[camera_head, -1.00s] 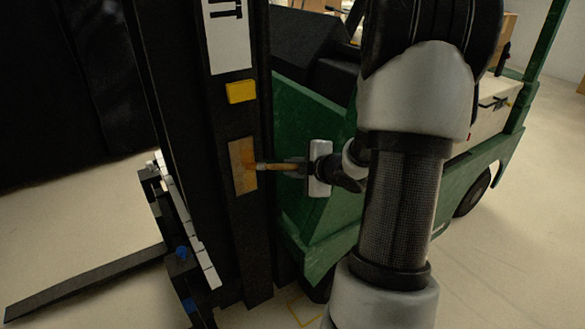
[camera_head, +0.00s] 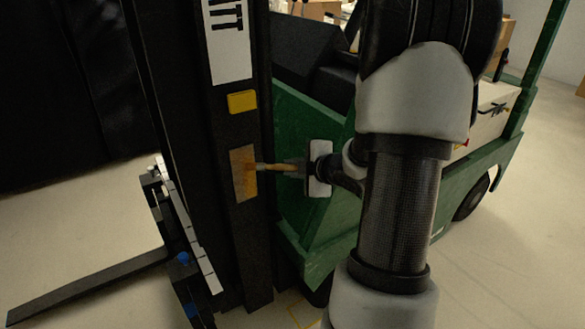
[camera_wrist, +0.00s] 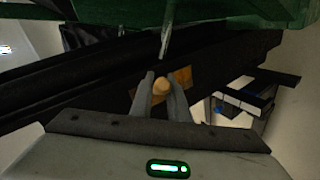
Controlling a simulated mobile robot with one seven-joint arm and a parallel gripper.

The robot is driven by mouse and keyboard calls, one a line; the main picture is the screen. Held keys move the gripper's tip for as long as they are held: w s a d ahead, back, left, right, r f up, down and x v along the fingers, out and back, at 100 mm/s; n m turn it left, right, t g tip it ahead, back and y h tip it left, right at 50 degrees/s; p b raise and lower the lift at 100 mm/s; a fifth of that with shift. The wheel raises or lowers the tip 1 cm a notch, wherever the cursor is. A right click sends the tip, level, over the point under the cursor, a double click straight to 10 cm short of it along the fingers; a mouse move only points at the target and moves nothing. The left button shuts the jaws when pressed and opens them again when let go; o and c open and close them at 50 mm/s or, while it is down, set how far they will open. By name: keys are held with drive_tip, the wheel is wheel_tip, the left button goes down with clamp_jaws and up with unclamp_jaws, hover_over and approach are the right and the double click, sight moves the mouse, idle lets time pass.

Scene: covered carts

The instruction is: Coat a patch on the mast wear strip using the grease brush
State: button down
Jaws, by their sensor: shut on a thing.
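The mast wear strip (camera_head: 244,187) is a tan-orange upright patch on the black mast, with a darker orange smear near its middle. It also shows in the wrist view (camera_wrist: 181,78), partly hidden behind my fingers. My gripper (camera_head: 296,167) is to the right of the strip, shut on the grease brush (camera_head: 266,167). The brush lies roughly level, its head pointing left at the strip. The head appears to be at the strip's surface; I cannot tell how firmly it touches. In the wrist view the round handle end (camera_wrist: 161,86) sits between my fingers, and the bristles are hidden.
A yellow block (camera_head: 242,101) sits on the mast above the strip, below a white lettered label (camera_head: 228,45). The green truck body (camera_head: 310,232) is behind my gripper. A black fork (camera_head: 85,285) reaches out at lower left.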

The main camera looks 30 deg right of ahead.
drive_tip(key=shift+r+p, duration=1.15)
drive_tip(key=shift+r, duration=0.55)
drive_tip(key=shift+r+p, duration=1.4)
drive_tip(key=shift+r, duration=0.05)
drive_tip(key=shift+a+b, duration=0.3)
drive_tip(key=shift+a, duration=0.2)
drive_tip(key=shift+f, duration=0.1)
